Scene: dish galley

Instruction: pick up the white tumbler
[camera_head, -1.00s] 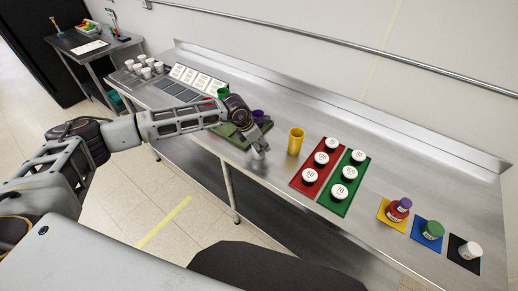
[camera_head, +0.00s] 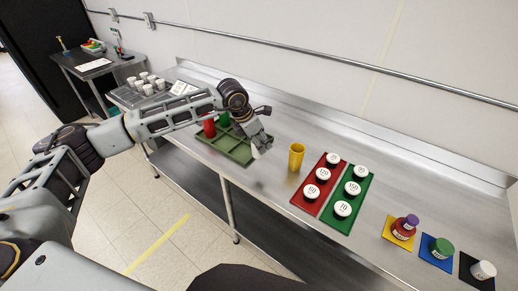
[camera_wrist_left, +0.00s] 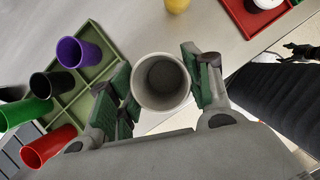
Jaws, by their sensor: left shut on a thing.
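In the head view my left gripper (camera_head: 260,142) is above the counter's front edge, beside the green divided tray. It is shut on the white tumbler (camera_head: 258,152), whose lower part shows under the fingers. In the left wrist view the tumbler (camera_wrist_left: 161,82) stands between both fingers of the gripper (camera_wrist_left: 162,85), its round open mouth toward the camera, and it looks empty. In the head view the tumbler appears raised clear of the counter.
The green tray (camera_wrist_left: 93,75) holds purple (camera_wrist_left: 76,53), black (camera_wrist_left: 52,84), green (camera_wrist_left: 27,112) and red (camera_wrist_left: 47,147) cups close by. A yellow tumbler (camera_head: 296,157) stands to the right. Red (camera_head: 308,202) and green (camera_head: 347,217) mats with white-lidded jars lie beyond it.

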